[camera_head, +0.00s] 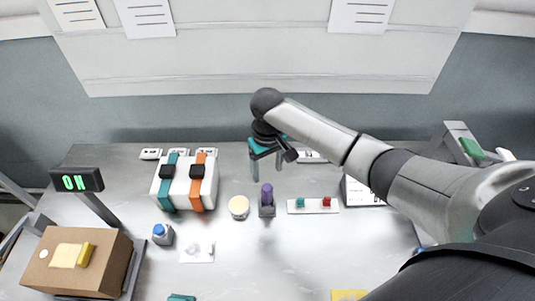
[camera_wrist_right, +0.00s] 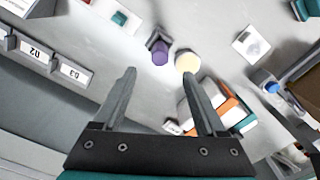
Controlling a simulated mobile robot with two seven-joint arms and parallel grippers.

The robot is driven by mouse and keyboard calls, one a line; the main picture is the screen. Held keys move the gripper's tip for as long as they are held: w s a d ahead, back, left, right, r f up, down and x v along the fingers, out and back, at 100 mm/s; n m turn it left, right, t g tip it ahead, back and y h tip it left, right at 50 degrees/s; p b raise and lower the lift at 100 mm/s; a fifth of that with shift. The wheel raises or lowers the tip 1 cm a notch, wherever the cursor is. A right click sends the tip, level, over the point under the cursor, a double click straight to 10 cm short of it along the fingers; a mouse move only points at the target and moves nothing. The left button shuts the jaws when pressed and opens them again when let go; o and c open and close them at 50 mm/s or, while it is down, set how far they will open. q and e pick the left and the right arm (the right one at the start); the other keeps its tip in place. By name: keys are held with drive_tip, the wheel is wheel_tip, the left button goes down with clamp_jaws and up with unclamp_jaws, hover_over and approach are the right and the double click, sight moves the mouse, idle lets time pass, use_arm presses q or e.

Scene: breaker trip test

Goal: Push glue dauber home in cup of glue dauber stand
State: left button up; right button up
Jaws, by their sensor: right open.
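The glue dauber, with a purple top (camera_head: 267,190), stands in its dark grey stand (camera_head: 267,210) near the middle of the table. I cannot tell how deep it sits in the cup. My right gripper (camera_head: 267,167) is open and empty, behind and above the dauber, with its fingers apart and pointing down. In the right wrist view the dauber's round purple end (camera_wrist_right: 160,53) and the stand (camera_wrist_right: 153,37) show beyond the open fingers (camera_wrist_right: 159,77), not touching them. My left gripper is not in view.
A round cream-topped item (camera_head: 239,207) stands just left of the stand. A tray (camera_head: 312,205) with teal and red pieces lies to its right. A white block with watches (camera_head: 187,184), a blue-topped item (camera_head: 162,234) and a cardboard box (camera_head: 75,262) are left.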

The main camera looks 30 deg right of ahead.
drive_tip(key=shift+r, duration=2.4)
drive_tip(key=shift+s+f, duration=0.1)
